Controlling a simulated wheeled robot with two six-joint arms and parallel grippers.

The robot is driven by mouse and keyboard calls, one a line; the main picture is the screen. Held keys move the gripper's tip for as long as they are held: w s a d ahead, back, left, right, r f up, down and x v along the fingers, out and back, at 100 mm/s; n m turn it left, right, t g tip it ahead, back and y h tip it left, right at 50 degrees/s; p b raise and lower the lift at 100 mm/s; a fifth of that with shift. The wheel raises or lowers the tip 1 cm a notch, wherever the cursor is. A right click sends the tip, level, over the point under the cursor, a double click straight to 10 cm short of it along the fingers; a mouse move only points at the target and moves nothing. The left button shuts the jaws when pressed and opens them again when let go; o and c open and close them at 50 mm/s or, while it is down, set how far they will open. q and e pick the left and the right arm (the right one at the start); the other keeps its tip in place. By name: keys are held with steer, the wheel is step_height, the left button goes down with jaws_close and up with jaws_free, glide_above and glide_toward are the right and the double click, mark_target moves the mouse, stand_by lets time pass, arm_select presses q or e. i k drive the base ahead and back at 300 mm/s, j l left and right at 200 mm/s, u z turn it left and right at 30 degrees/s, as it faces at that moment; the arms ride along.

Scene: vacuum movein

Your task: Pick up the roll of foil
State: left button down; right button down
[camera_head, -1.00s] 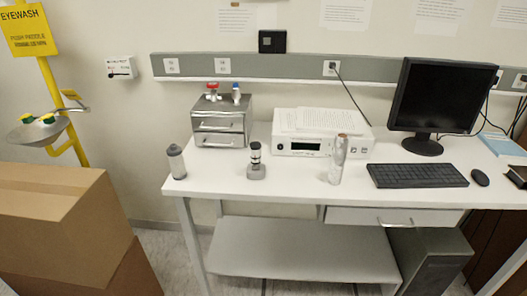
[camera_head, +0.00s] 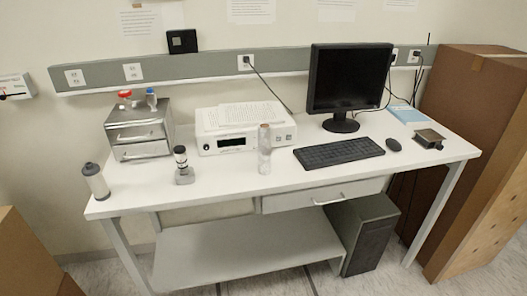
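A silvery upright cylinder with a brownish top (camera_head: 265,150) stands on the white table (camera_head: 225,180), in front of the white instrument. It looks like the roll of foil, but it is too small to be sure. Neither of my grippers is in view, and nothing is seen touching the cylinder.
Left of the cylinder stand a small dark-topped device (camera_head: 183,167) and a grey bottle (camera_head: 96,182). Cardboard boxes (camera_head: 25,262) stand at lower left.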

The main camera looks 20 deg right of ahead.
mark_target(265, 130)
steer(key=i+l, duration=0.15)
steer(key=l, duration=0.25)
steer(key=i+l, duration=0.15)
steer(key=l, duration=0.2)
steer(key=i+l, duration=0.15)
steer(key=l, duration=0.25)
steer(key=i+l, duration=0.15)
steer(key=l, duration=0.2)
steer(key=i+l, duration=0.15)
steer(key=l, duration=0.25)
steer(key=i+u, duration=0.05)
